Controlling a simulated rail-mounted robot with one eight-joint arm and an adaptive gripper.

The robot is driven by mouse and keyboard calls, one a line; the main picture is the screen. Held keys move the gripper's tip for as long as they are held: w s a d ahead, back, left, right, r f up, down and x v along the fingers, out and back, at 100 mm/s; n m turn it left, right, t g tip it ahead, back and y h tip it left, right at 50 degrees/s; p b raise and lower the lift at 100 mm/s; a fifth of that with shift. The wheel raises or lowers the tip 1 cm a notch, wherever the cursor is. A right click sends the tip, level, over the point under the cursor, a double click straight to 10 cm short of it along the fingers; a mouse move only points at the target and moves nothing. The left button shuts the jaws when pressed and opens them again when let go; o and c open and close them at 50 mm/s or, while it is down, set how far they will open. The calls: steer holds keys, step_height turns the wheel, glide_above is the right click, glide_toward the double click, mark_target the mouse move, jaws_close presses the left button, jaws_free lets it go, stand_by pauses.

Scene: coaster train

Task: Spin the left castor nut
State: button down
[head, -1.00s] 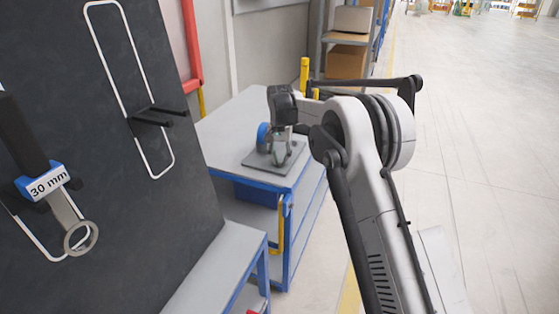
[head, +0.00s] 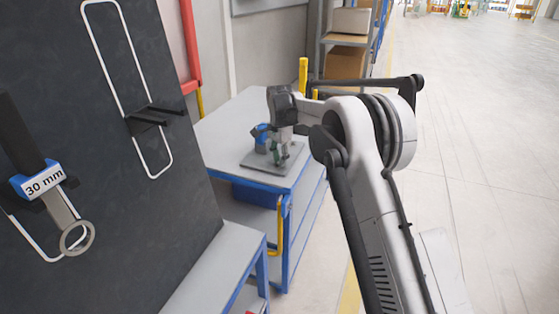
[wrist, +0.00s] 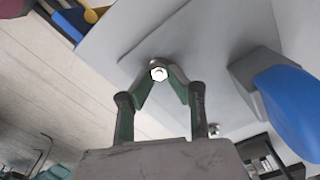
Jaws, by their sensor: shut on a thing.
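In the wrist view a pale hexagonal nut (wrist: 158,74) sits between my gripper's (wrist: 160,70) two green fingertips, which are shut on it. A second small nut or bolt end (wrist: 214,130) shows apart from the fingers, to the right and lower. A blue rounded part (wrist: 292,108), looking like a castor wheel, shows beside a grey bracket at the right. In the head view my gripper (head: 281,152) points down over a grey plate (head: 254,165) on the bench, with the blue part (head: 260,133) just left of it. The nut is hidden there.
The plate lies on a grey-topped, blue-framed bench (head: 222,125). A dark panel (head: 110,190) at the left holds a wrench (head: 62,208) labelled 30 mm. Shelves with a cardboard box (head: 345,61) stand behind. Open floor lies to the right.

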steer(key=shift+r, duration=0.1)
stand_by(0.3)
steer(key=c, duration=1.7)
jaws_free()
steer(key=shift+o, duration=0.2)
step_height(320, 180, up, 12)
